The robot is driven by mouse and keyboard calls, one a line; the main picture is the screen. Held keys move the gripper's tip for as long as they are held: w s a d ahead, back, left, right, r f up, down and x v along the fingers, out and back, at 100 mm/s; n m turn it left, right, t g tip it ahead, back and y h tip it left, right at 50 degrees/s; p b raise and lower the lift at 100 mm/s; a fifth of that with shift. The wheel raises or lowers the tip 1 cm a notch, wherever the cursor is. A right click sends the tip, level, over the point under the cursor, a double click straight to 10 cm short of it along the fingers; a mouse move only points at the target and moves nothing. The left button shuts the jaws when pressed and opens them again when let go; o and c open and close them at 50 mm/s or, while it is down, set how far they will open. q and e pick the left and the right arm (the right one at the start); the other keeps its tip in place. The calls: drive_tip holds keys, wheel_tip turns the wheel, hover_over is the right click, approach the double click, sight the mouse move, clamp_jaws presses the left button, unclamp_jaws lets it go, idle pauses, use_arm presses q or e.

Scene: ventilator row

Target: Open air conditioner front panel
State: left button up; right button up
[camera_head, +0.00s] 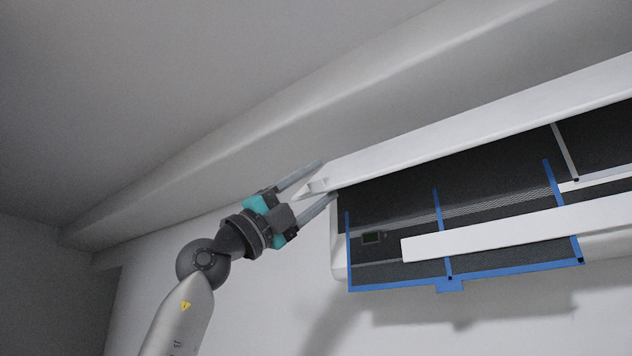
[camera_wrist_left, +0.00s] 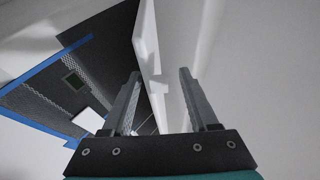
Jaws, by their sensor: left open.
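The white front panel (camera_head: 450,136) of the air conditioner is swung up and stands out from the unit at its top. Below it the dark filter area (camera_head: 400,210) with its blue frame (camera_head: 437,201) is exposed. My left gripper (camera_head: 329,178) is open at the panel's left end, with one finger above the panel's corner and one below it. In the left wrist view the panel (camera_wrist_left: 149,50) runs between the two open fingers (camera_wrist_left: 160,75). I cannot tell whether either finger touches it. My right gripper is not in view.
A white louver strip (camera_head: 500,230) crosses the lower front of the unit. A rounded ceiling beam (camera_head: 300,110) runs above the unit. The wall (camera_head: 250,310) below and left is bare.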

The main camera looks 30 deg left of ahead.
use_arm(q)
drive_tip(key=c, duration=0.7)
clamp_jaws()
drive_tip(key=shift+r, duration=0.1)
drive_tip(key=shift+s, duration=0.1)
idle(0.4)
